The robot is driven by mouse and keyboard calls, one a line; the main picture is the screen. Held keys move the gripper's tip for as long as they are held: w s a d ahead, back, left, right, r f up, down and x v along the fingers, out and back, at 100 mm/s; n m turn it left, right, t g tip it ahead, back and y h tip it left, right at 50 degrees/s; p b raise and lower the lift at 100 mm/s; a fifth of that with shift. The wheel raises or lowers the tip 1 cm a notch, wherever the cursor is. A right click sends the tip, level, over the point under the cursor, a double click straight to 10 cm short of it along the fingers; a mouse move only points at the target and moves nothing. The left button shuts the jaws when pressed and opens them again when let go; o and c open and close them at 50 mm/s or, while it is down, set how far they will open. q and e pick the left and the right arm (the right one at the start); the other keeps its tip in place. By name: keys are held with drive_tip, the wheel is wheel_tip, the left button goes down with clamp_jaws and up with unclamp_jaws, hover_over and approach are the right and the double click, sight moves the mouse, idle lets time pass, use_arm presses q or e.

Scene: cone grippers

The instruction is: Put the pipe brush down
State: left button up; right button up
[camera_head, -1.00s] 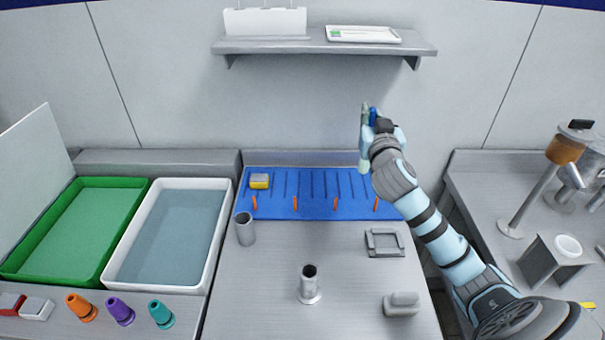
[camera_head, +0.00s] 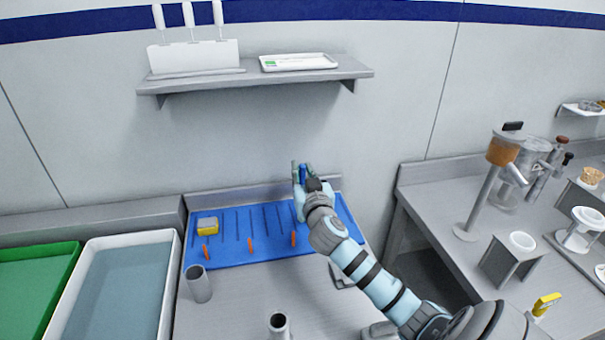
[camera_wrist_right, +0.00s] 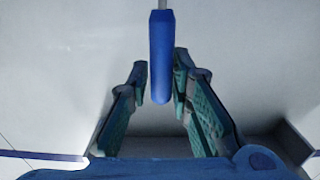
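The pipe brush (camera_wrist_right: 161,60) shows as a blue handle with a thin metal rod at its upper end in the right wrist view. The handle also shows as a small blue patch between the fingers in the head view (camera_head: 303,174). The bristle end is not visible. My left gripper is out of view.
Orange pegs (camera_head: 250,245) and a yellow-grey sponge (camera_head: 208,226) are on the mat. Steel cylinders (camera_head: 199,284) stand in front. A white water basin (camera_head: 170,290) is at left. A wall shelf (camera_head: 255,78) holds a white rack and tray. A side counter (camera_head: 440,190) stands right.

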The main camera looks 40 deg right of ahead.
drive_tip(key=shift+o, duration=0.6)
drive_tip(key=shift+s+r, duration=0.1)
drive_tip(key=shift+s, duration=0.05)
drive_tip(key=v, duration=1.2)
